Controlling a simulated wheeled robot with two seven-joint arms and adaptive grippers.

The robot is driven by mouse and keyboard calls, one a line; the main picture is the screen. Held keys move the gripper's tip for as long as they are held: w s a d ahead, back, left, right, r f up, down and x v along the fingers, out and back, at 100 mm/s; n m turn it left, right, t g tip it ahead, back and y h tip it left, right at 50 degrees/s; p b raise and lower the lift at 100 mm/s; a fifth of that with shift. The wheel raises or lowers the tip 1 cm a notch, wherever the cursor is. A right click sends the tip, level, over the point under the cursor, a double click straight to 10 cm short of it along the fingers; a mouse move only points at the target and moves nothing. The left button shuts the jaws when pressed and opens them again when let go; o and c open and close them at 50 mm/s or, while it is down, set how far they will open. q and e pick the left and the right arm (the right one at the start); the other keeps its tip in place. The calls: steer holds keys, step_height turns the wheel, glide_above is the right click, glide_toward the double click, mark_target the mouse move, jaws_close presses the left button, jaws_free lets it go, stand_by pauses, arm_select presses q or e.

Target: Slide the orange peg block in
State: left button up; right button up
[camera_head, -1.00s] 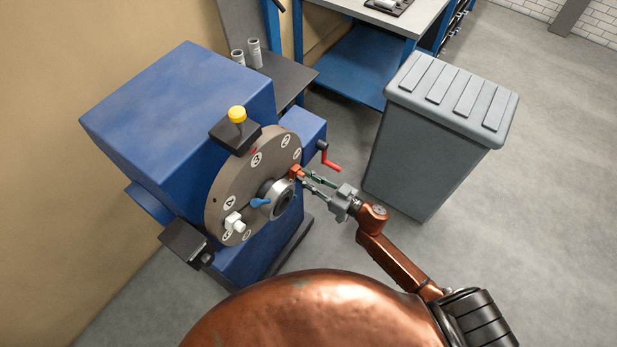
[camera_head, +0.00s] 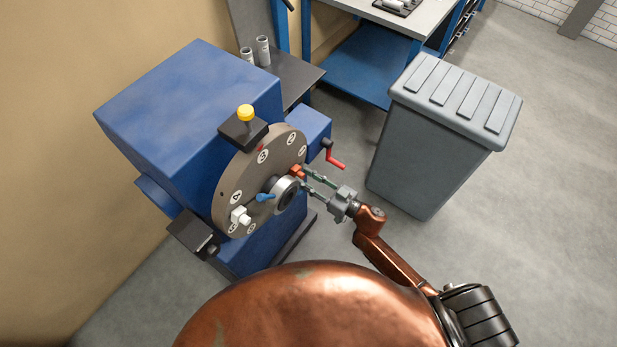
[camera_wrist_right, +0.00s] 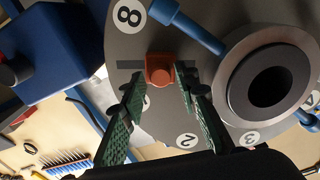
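The orange peg block (camera_head: 297,171) is at the right side of the round grey numbered disc (camera_head: 233,180) on the blue machine. In the right wrist view the block (camera_wrist_right: 160,70) sits in front of a dark slot-like bar on the disc; how deep it sits I cannot tell. My right gripper (camera_head: 308,179) reaches the disc from the right. My left gripper is not in view.
A grey hub ring (camera_head: 286,194) and a blue lever (camera_head: 265,197) are close to the block. A grey bin (camera_head: 437,140) stands right of my arm.

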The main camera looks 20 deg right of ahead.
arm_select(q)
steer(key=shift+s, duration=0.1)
arm_select(e)
steer(key=shift+o, duration=0.6)
steer(key=v, duration=1.2)
arm_select(q)
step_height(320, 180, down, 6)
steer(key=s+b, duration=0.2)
steer(key=b, duration=0.4)
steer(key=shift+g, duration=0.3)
arm_select(e)
steer(key=w+a+n+g+y, duration=0.2)
steer(key=w+a+n+y, duration=0.4)
steer(key=w+n, duration=0.4)
steer(key=a+n, duration=0.1)
steer(key=n, duration=0.5)
steer(key=shift+a+f+g, duration=0.3)
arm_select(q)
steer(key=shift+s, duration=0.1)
arm_select(e)
steer(key=shift+w, duration=0.15)
steer(key=shift+c, duration=0.3)
steer(key=shift+f, duration=0.1)
jaws_close()
